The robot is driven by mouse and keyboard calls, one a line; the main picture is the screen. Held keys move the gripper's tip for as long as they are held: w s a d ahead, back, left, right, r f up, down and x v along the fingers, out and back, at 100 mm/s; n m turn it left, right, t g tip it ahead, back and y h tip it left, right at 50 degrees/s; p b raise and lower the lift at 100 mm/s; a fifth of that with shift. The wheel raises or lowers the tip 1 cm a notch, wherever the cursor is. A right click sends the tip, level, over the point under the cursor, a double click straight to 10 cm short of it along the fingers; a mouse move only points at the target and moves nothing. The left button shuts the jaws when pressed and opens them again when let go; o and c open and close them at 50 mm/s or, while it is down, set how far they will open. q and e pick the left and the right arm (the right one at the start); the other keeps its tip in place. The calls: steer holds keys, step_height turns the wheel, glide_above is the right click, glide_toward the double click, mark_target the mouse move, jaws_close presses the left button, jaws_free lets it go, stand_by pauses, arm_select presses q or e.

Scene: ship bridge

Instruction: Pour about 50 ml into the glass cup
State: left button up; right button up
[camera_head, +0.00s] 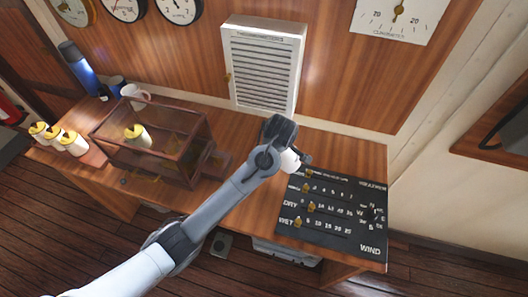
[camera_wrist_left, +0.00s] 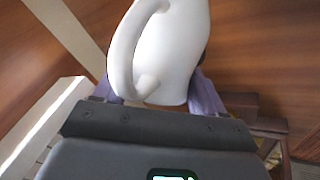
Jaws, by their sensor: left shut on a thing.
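My left gripper (camera_head: 290,150) is over the right part of the wooden desk, beside the black weather board. It is shut on a white handled vessel (camera_wrist_left: 172,50), with a purple finger on each side of it in the left wrist view. In the head view only a small white part of the vessel (camera_head: 291,161) shows past the gripper. Its contents are hidden. I cannot make out a glass cup in either view; the arm covers part of the desk. My right gripper is not in view.
A glass-sided wooden case (camera_head: 190,178) stands on the desk's left part. Behind it are a white mug (camera_head: 135,94) and a blue bottle (camera_head: 80,70). Several yellow-topped white containers (camera_head: 73,143) stand at the left end. The black weather board (camera_head: 340,232) covers the right end.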

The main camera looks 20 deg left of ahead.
arm_select(q)
steer(key=shift+a+f+h, duration=0.25)
steer(key=shift+f+h, duration=0.3)
steer(key=shift+h, duration=0.55)
stand_by(0.3)
steer(key=shift+w+a+r+n+g+h, duration=0.2)
steer(key=shift+a+n+g+h, duration=0.15)
steer(key=shift+h, duration=0.45)
stand_by(1.3)
steer(key=shift+a+r+g+h, duration=0.15)
steer(key=shift+a+g+h, duration=0.1)
steer(key=shift+a+h, duration=0.4)
stand_by(1.3)
steer(key=shift+d, duration=0.1)
